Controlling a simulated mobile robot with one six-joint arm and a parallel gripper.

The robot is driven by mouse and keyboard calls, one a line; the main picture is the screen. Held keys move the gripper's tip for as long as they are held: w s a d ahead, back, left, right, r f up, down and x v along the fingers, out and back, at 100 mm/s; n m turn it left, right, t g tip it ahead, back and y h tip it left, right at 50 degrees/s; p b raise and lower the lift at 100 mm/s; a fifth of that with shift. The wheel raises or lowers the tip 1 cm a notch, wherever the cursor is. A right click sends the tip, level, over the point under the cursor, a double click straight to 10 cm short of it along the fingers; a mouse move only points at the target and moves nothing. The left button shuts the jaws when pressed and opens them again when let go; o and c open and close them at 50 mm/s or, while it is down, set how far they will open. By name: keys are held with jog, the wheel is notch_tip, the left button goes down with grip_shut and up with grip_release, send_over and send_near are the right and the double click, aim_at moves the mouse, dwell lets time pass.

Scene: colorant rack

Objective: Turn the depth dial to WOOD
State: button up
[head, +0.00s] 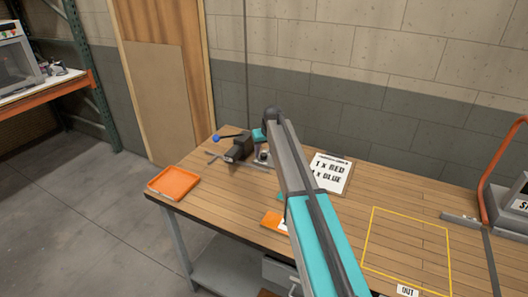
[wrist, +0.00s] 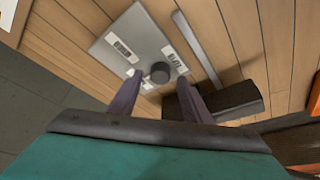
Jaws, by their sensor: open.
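The depth dial is a dark round knob (wrist: 160,72) on a light grey plate (wrist: 118,28) with several small white labels. The label lettering is too small to read, so I cannot tell which setting the dial is on. My gripper (wrist: 159,84) is open, with one finger on each side of the knob in the wrist view. I cannot tell whether either finger touches it. In the head view, the teal end of my arm is over the back of the bench beside a dark machine (head: 240,149), and my fingertips are not clear there.
A dark block (wrist: 232,100) lies close to the right finger. On the wooden bench (head: 200,200) are an orange tray (head: 174,182), a printed card (head: 331,172) and a yellow outlined area (head: 408,240). A block wall (head: 400,60) stands behind.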

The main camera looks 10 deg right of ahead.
jog(key=shift+w+f, duration=0.2)
jog(key=shift+f, duration=0.4)
jog(key=c, duration=1)
jog(key=shift+a, duration=0.1)
